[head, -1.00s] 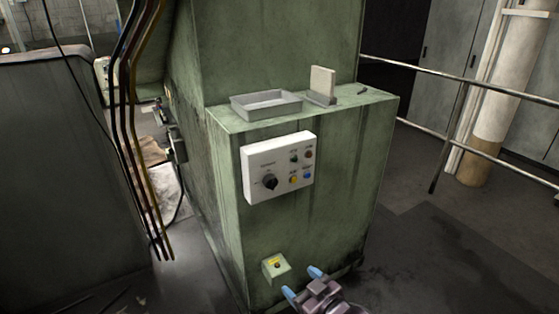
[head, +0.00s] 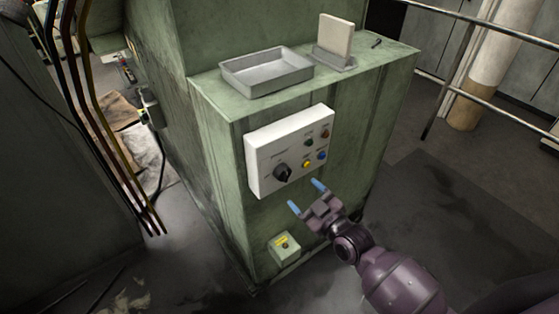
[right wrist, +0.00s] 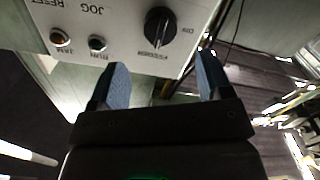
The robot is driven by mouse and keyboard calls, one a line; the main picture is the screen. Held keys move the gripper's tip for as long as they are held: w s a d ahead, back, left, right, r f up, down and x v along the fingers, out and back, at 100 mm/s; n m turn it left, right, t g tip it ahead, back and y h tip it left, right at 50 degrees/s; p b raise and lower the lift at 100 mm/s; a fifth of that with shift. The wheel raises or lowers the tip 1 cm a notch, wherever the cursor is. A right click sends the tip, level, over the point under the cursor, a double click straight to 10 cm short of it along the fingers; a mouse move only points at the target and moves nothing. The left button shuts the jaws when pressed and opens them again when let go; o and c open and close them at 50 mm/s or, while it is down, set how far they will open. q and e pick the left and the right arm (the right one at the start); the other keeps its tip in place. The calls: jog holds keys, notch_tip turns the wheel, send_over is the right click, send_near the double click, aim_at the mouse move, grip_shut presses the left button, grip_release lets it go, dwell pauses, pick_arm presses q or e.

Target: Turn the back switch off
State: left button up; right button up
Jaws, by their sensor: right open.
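A white control panel (head: 262,150) is on the front of the green machine. It carries a black rotary switch (head: 282,174) at its lower left and several coloured buttons to the right. In the right wrist view the black switch (right wrist: 160,27) is ahead of the fingers, between their lines. My right gripper (head: 306,196) is open and empty, just below the panel, with its blue fingertips apart from the switch. Which switch is the back one is not clear. My left gripper is not in view.
A small box with a yellow label (head: 284,249) is low on the machine's front. A grey tray (head: 268,87) and an upright pale block (head: 335,36) are on the ledge above. Cables hang at left; a metal railing (head: 480,96) stands at right.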

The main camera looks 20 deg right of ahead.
aim_at(287, 177)
jog(key=b+x, duration=0.3)
jog(key=x, duration=0.4)
jog(key=shift+w+a+f+b, duration=0.1)
jog(key=shift+w+a+b, duration=0.1)
jog(key=shift+w+b, duration=0.2)
jog(key=m, duration=0.2)
jog(key=shift+s+m, duration=0.1)
jog(key=shift+m, duration=0.3)
jog(key=m, duration=0.2)
jog(key=shift+s+m+b, duration=0.1)
jog(key=shift+m+b, duration=0.2)
jog(key=shift+b, duration=0.05)
jog(key=shift+r+m+p, duration=0.2)
jog(key=shift+m+p, duration=0.1)
jog(key=shift+m, duration=1.8)
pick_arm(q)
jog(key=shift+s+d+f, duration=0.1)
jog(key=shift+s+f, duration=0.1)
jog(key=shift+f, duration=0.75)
pick_arm(e)
jog(key=shift+m, duration=0.6)
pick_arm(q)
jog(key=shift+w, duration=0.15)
